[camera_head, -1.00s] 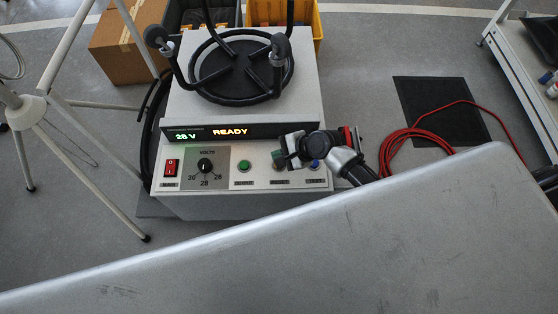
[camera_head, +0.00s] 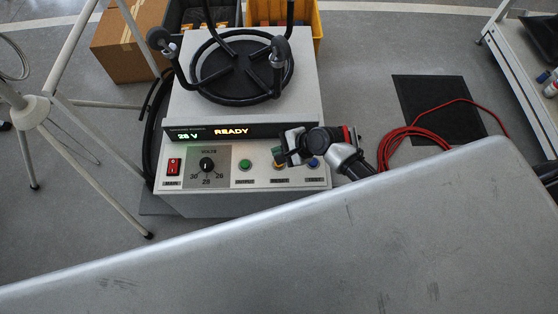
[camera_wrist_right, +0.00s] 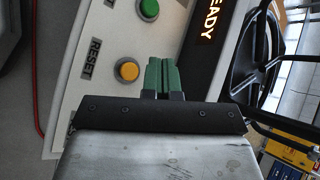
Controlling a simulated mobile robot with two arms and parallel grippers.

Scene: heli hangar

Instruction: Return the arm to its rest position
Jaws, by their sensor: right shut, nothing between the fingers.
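My right gripper (camera_head: 279,156) is over the right part of the control panel of a grey ground power unit (camera_head: 240,178). In the right wrist view its two green fingers (camera_wrist_right: 162,77) are together with nothing between them. They are beside the yellow RESET button (camera_wrist_right: 127,70) and the green button (camera_wrist_right: 149,9); whether they touch the panel I cannot tell. In the head view the green button (camera_head: 245,164) is clear to the left of my gripper, and the RESET button is partly hidden by it. The display (camera_head: 215,132) reads 28 V and READY. My left gripper is not in view.
A large grey surface (camera_head: 330,245) fills the foreground, close to my right forearm. A white tripod stand (camera_head: 95,120) is at left. A red cable (camera_head: 400,140) and black mat (camera_head: 440,105) lie at right.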

